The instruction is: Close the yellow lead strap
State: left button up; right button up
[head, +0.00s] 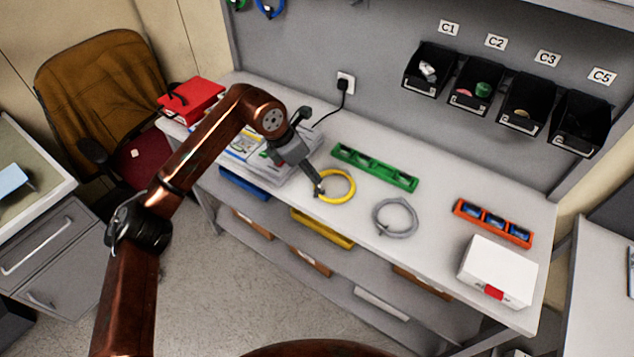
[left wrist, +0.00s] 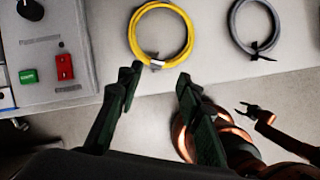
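The yellow lead (head: 351,197) lies coiled on the white workbench; it also shows in the left wrist view (left wrist: 187,38). A small pale strap (left wrist: 156,62) sits at the coil's near edge, with a dark bit beside it. Whether the strap is closed is too small to tell. My left gripper (head: 319,187) is over the coil's left edge in the head view. In the left wrist view its fingers (left wrist: 160,72) are apart, one on each side of the strap, with nothing between them. My right gripper (left wrist: 244,108) shows small and open, below the bench edge.
A grey coiled lead (head: 376,222) with a black strap lies right of the yellow one. A green tray (head: 374,167) is behind, and a pale device (left wrist: 48,50) with a red switch stands left. An orange tray (head: 492,222) and a white box (head: 498,268) are at right.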

aim_at(317, 189)
pick_arm(q)
jog(key=b+x, duration=0.1)
jog(key=x, duration=0.6)
jog(key=shift+w+f, duration=0.1)
jog(key=shift+f, duration=0.3)
grip_shut()
